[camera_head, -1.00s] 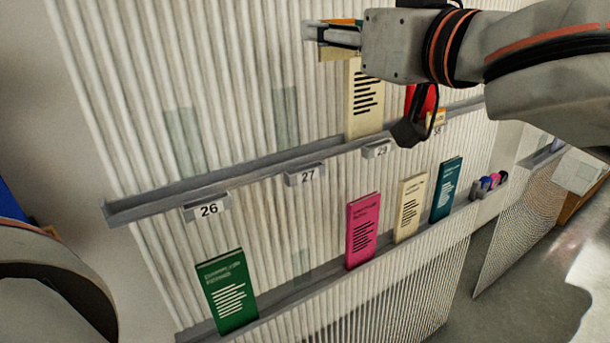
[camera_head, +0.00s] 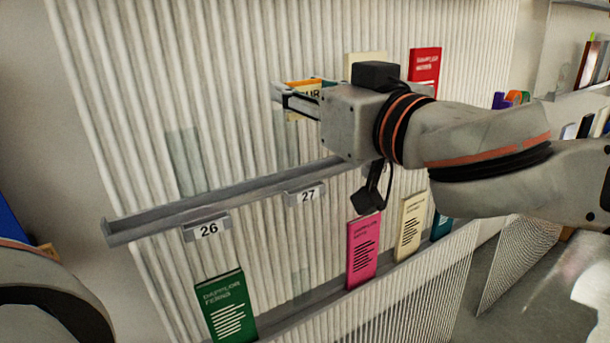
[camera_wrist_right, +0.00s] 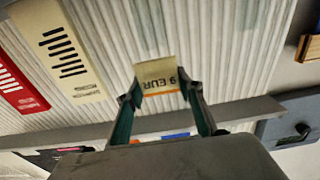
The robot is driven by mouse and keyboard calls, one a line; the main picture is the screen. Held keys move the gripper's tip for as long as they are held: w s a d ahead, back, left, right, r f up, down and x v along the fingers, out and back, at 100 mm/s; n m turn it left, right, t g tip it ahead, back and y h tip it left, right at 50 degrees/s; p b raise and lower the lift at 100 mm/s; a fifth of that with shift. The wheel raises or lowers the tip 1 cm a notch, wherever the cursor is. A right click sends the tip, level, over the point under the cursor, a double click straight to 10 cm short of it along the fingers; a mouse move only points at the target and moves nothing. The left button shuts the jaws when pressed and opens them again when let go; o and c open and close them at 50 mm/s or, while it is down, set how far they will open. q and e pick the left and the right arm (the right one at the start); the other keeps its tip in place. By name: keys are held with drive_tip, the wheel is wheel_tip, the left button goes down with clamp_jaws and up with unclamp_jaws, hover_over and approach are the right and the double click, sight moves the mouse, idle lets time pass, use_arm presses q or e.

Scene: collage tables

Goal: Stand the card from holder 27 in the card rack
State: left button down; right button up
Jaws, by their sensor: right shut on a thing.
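A small cream card with an orange band and "EUR" print (camera_head: 305,88) is between the fingertips of my right gripper (camera_head: 286,99). It also shows in the right wrist view (camera_wrist_right: 158,73), reading "9 EUR". The right gripper is shut on it and is above the shelf ledge, in front of the ribbed panel. Holder 27 (camera_head: 306,195) is on the ledge below and shows no card. I cannot tell which object is the card rack. My left gripper is out of view; only part of that arm shows at the left edge.
Holder 26 (camera_head: 208,229) is left of holder 27. Green (camera_head: 228,307), pink (camera_head: 363,250) and cream (camera_head: 410,226) leaflets stand on the lower ledge. A red leaflet (camera_head: 425,65) stands behind my right arm. Upright thin items (camera_head: 585,126) are at the far right.

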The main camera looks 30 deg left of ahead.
wheel_tip(320, 180, down, 9)
drive_tip(key=shift+f, duration=0.1)
wheel_tip(320, 180, down, 4)
drive_tip(key=shift+r, duration=0.25)
drive_tip(key=shift+f, duration=0.15)
drive_tip(key=shift+f, duration=0.25)
drive_tip(key=o, duration=0.7)
drive_tip(key=shift+r, duration=0.15)
